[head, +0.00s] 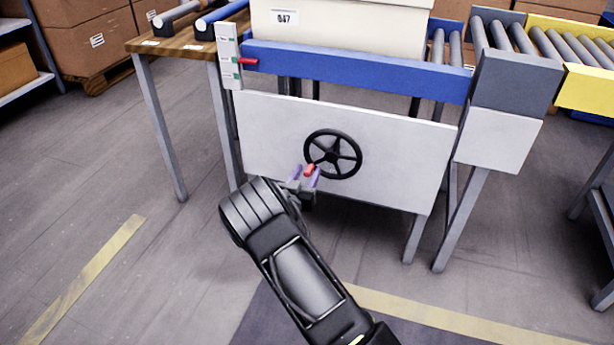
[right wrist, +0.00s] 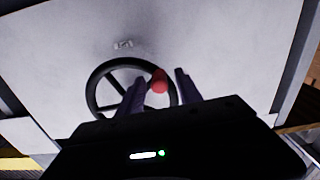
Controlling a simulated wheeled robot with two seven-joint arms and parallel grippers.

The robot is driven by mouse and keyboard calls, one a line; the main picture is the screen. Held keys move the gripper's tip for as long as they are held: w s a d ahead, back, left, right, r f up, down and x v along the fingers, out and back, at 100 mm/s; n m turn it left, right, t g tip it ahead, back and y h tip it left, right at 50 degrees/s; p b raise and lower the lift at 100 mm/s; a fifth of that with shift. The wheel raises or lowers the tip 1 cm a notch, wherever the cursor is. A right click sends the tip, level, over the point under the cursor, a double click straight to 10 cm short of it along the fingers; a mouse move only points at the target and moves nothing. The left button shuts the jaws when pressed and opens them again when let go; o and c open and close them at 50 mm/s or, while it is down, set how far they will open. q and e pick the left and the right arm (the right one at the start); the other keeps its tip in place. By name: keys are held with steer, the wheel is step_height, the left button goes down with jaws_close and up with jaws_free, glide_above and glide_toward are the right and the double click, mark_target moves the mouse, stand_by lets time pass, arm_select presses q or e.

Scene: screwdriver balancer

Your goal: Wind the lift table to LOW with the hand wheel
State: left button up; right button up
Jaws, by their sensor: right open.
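The black hand wheel (head: 333,154) is mounted on the grey front panel (head: 270,140) of the lift table. Its red knob (head: 309,170) is at the wheel's lower left in the head view. My right gripper (head: 305,176) is open at the knob. In the right wrist view the red knob (right wrist: 159,82) lies between the two fingers (right wrist: 160,85), with a gap to the right finger; contact with the left finger I cannot tell. A white scale (head: 229,57) with green marks has a red pointer (head: 247,61) at about its middle. My left gripper is out of view.
A cream box labelled 047 (head: 340,17) sits on the lift table above the blue rail (head: 350,70). A wooden side table (head: 165,46) stands to the left and a roller conveyor (head: 570,45) to the right. Floor in front is clear.

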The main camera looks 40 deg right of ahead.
jaws_close()
stand_by(0.5)
stand_by(1.0)
